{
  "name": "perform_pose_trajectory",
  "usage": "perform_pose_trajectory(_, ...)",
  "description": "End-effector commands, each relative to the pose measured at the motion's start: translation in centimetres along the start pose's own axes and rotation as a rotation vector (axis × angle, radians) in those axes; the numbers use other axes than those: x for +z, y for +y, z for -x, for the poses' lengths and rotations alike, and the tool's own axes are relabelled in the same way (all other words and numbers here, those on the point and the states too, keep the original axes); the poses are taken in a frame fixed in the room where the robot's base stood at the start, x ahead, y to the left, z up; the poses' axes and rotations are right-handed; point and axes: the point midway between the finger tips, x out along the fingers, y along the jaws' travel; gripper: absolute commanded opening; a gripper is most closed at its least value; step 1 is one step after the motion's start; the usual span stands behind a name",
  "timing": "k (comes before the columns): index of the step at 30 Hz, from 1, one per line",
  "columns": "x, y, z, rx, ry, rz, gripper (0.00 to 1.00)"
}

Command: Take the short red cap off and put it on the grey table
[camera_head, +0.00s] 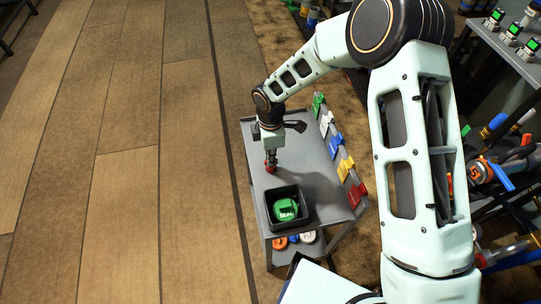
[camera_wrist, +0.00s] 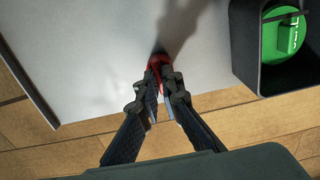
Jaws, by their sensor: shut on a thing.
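My gripper (camera_head: 271,158) points down over the grey table (camera_head: 310,170), near its left edge. It is shut on the short red cap (camera_head: 270,168), which shows as a small red piece at the fingertips. In the wrist view my gripper (camera_wrist: 160,76) has its fingertips closed around the red cap (camera_wrist: 158,60), above the bare grey table top (camera_wrist: 90,60). The fingers hide part of the cap. The cap is at or very close to the table surface; I cannot tell whether it touches.
A black bin (camera_head: 268,209) holding a green round piece (camera_head: 286,210) stands at the table's near end. Coloured tags, including a blue one (camera_head: 336,146), line the right edge. A lower shelf holds round pieces. Wooden floor (camera_head: 120,150) lies left. The table top around the cap is clear.

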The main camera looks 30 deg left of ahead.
Motion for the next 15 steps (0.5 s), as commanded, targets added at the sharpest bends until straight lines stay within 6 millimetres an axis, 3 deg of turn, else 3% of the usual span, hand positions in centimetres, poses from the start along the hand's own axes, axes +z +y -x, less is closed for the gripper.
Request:
perform_pose_trajectory(10, 0.00, 0.03, -0.37, 0.001, 0.000, 0.000, 0.00)
perform_pose_trajectory(11, 0.00, 0.03, -0.37, 0.001, 0.000, 0.000, 0.09)
perform_pose_trajectory(15, 0.00, 0.02, -0.37, 0.001, 0.000, 0.000, 0.24)
